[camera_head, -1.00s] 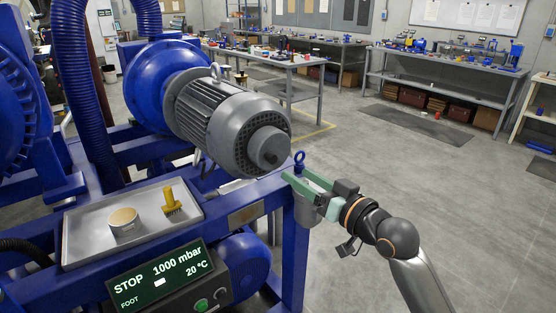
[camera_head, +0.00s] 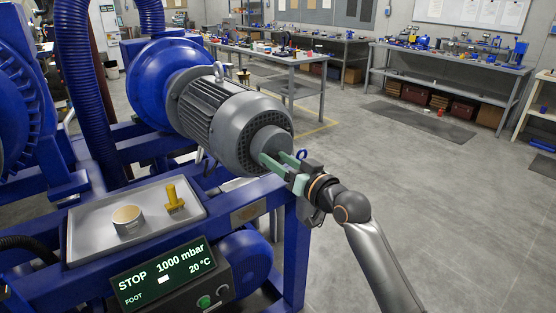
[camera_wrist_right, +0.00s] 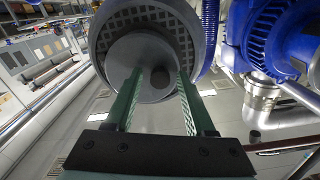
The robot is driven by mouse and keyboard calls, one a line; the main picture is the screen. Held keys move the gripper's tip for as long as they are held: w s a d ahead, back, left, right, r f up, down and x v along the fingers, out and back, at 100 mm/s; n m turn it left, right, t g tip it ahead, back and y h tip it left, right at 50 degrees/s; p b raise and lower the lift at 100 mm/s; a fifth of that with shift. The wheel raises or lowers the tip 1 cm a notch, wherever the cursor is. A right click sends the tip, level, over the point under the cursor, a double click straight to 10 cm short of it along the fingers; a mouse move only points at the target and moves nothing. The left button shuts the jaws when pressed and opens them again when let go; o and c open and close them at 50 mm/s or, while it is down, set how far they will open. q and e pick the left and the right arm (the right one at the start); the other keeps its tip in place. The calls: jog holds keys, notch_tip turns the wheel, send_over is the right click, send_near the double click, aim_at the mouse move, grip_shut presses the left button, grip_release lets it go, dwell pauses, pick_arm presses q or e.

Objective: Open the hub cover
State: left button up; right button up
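The hub cover appears to be the round grey cap (camera_head: 267,143) on the near end of the grey motor (camera_head: 232,125). It is still on the motor. In the right wrist view the cap (camera_wrist_right: 126,58) faces me, with a small darker knob (camera_wrist_right: 160,79) on it. My right gripper (camera_head: 271,156) is at the cap's face, its two green fingers apart. In the wrist view the fingers lie on either side of the knob, with gaps showing; I cannot tell whether the tips touch the cap. My left gripper is out of view.
A blue frame (camera_head: 289,246) carries the motor. A grey tray (camera_head: 84,243) on it holds a round beige-topped container (camera_head: 128,219) and a yellow tool (camera_head: 174,199). A display panel (camera_head: 160,275) reads STOP. The floor to the right is open.

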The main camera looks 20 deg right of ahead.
grip_shut()
dwell(1.2)
